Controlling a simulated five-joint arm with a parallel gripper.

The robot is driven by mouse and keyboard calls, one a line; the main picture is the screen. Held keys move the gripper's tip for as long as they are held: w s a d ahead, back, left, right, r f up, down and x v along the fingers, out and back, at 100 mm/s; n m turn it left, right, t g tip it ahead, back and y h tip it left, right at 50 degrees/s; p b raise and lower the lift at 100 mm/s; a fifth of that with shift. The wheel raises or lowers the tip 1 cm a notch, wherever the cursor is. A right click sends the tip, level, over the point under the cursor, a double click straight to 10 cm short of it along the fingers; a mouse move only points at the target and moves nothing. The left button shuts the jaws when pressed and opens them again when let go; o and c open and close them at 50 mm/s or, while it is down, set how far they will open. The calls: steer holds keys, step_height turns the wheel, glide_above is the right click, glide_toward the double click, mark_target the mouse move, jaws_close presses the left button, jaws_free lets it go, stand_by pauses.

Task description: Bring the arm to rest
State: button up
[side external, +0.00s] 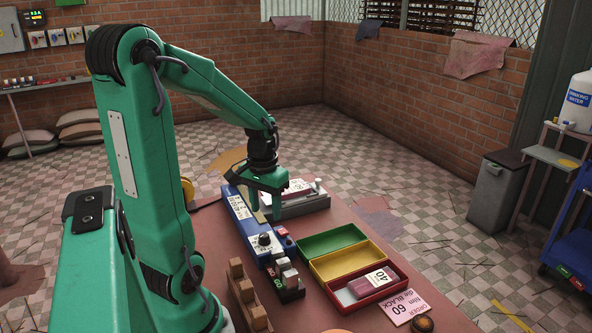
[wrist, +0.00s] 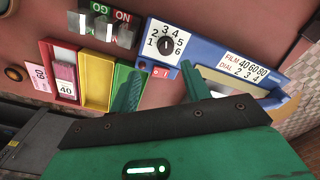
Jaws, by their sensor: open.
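My green gripper (side external: 264,208) is open, pointing down above the far part of the table, near a grey machine (side external: 315,206) and a blue dial panel (side external: 236,207). In the wrist view my gripper (wrist: 160,88) has its two green fingers apart with nothing held between them. My arm is raised and bent forward over the table.
Green (side external: 330,240), yellow (side external: 345,260) and red (side external: 340,297) trays stand on the table (side external: 220,250); the red holds a block marked 40. An order card (side external: 404,307) reads 60. A GO/NO GO block (side external: 288,288) and a rack of wooden blocks (side external: 250,300) stand nearer.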

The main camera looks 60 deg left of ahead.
steer(key=d+r+m+t, duration=0.2)
steer(key=d+r, duration=0.3)
steer(key=d, duration=0.4)
steer(key=s+d+r+m+t, duration=0.1)
steer(key=d+r+m+t, duration=0.2)
steer(key=d, duration=0.6)
step_height(320, 180, up, 3)
steer(key=shift+f+m, duration=0.2)
steer(key=shift+m, duration=0.6)
